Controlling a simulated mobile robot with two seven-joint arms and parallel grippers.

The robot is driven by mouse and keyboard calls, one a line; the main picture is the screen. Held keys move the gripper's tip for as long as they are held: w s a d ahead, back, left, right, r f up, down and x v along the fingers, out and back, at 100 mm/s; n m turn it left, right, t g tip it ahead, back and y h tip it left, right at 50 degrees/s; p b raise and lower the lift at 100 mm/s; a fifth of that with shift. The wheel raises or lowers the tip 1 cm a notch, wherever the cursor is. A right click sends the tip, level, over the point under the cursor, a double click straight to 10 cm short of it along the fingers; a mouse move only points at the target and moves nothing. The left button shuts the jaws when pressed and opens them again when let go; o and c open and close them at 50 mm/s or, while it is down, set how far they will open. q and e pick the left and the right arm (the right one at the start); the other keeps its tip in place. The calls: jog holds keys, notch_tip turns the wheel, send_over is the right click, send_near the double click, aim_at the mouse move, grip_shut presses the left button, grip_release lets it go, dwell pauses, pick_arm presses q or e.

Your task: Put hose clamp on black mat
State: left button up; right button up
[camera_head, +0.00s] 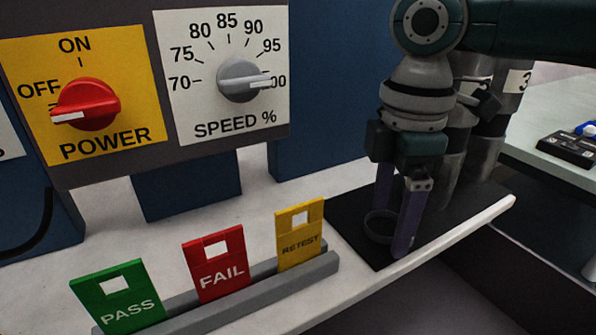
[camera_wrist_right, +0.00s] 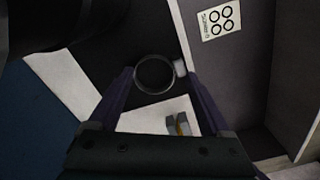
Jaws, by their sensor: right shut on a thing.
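The hose clamp (camera_head: 379,227) is a thin dark metal ring, lying roughly flat and held low over the black mat (camera_head: 352,213). My right gripper (camera_head: 392,235) points down with its purple fingers shut on the clamp. In the right wrist view the ring (camera_wrist_right: 136,76) and its small pale screw housing (camera_wrist_right: 180,68) sit between the fingertips (camera_wrist_right: 158,78), with the dark mat (camera_wrist_right: 108,52) around them. I cannot tell whether the ring touches the mat. My left gripper is in neither view.
Grey cylinders (camera_head: 490,135), one marked 3, stand close behind my right arm. A grey rack (camera_head: 250,295) holds PASS, FAIL and yellow RETEST (camera_head: 300,238) tags left of the mat. The white bench edge (camera_head: 440,240) runs along the front. The control panel (camera_head: 145,170) rises behind.

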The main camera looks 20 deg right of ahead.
aim_at(388, 226)
jog(key=shift+f, duration=0.1)
jog(key=o, duration=1.1)
jog(key=shift+r+p, duration=1.3)
jog(key=shift+r, duration=4.85)
